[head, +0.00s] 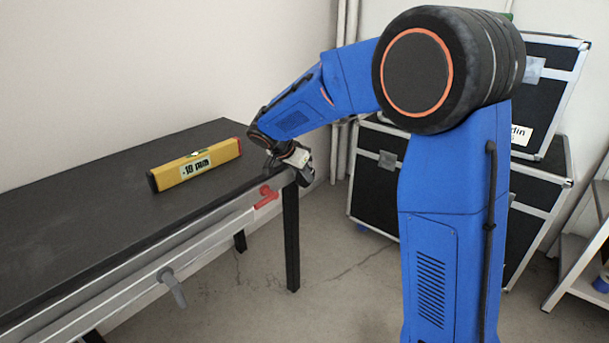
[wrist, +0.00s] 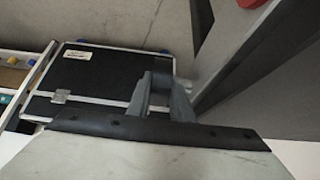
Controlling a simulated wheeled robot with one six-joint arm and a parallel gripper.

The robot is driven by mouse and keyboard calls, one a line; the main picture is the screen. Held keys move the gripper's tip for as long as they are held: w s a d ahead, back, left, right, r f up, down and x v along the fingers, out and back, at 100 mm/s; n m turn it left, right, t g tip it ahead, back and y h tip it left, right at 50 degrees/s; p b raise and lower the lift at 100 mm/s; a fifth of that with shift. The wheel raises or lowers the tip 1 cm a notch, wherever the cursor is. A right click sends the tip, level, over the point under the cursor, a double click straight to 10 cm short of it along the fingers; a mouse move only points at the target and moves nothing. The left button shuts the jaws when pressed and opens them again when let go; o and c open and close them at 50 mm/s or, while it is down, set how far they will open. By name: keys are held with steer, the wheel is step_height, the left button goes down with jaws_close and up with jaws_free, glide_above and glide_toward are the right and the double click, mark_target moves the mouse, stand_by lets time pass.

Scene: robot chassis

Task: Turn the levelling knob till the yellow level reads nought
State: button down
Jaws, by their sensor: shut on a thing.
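The yellow level (head: 196,165) lies on the dark table (head: 90,185). Its display in the head view reads -18, with a unit that looks like µm. My gripper (head: 298,158) is at the table's right end, beside the corner. In the wrist view my gripper (wrist: 164,90) has its two grey fingers closed around a dark round knob (wrist: 162,70). The fingers hide part of the knob. In the head view the knob cannot be made out clearly behind my gripper.
A red handle (head: 265,197) and a grey handle (head: 172,285) stick out from the table's front rail, the red one close to my gripper. Black cases (head: 377,165) stand on the floor beyond.

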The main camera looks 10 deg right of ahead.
steer(key=shift+a+t+h, duration=0.1)
steer(key=shift+t+h, duration=0.3)
steer(key=shift+h, duration=0.3)
steer(key=shift+f, duration=0.1)
steer(key=c, duration=1.6)
jaws_free()
steer(key=v, duration=1.7)
steer(key=shift+s+a, duration=0.3)
